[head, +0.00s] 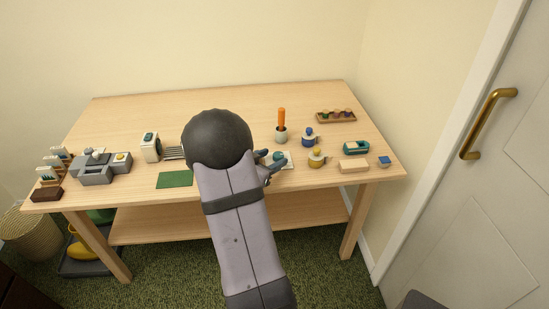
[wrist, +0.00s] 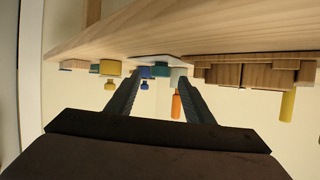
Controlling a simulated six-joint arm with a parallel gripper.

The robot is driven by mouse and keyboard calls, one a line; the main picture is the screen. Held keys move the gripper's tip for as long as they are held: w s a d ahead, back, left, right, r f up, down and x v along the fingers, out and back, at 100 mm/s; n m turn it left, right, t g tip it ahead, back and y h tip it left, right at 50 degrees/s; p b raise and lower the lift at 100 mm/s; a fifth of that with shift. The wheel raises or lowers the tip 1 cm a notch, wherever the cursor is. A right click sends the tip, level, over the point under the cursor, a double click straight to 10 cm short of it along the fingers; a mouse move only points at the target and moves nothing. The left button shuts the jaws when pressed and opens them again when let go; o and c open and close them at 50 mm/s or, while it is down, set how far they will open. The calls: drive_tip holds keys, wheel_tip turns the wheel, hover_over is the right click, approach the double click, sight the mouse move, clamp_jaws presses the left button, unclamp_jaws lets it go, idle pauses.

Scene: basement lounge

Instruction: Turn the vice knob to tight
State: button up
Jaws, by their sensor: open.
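My gripper (head: 273,162) is open, low over the right-middle of the table. My arm partly hides it in the head view. A white plate with a teal round knob (head: 279,156) lies right beside the fingers; I cannot tell whether they touch it. A grey blocky fixture (head: 96,173) with a yellow knob (head: 121,156) stands at the table's left, far from my gripper. Neither is clearly recognisable as the vice. In the wrist view my open gripper (wrist: 160,78) has no object clearly held between its fingers, with blue and teal pieces beyond.
A teal device (head: 356,147) and wooden block (head: 353,166) lie further right.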

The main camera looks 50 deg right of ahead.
drive_tip(key=shift+x, duration=1.15)
drive_tip(key=c, duration=1.1)
drive_tip(key=shift+o, duration=0.3)
drive_tip(key=p, duration=0.1)
drive_tip(key=m+g+p, duration=0.1)
drive_tip(key=p, duration=0.1)
drive_tip(key=shift+w+r, duration=0.2)
drive_tip(key=shift+r, duration=0.15)
drive_tip(key=shift+w+m+g+p, duration=0.1)
drive_tip(key=shift+m+g+p, duration=0.7)
drive_tip(key=shift+g+p, duration=0.15)
drive_tip(key=shift+f+m+g, duration=0.25)
drive_tip(key=shift+m+g, duration=0.05)
drive_tip(key=shift+g, duration=0.05)
drive_tip(key=o, duration=1)
drive_tip(key=shift+o, duration=0.2)
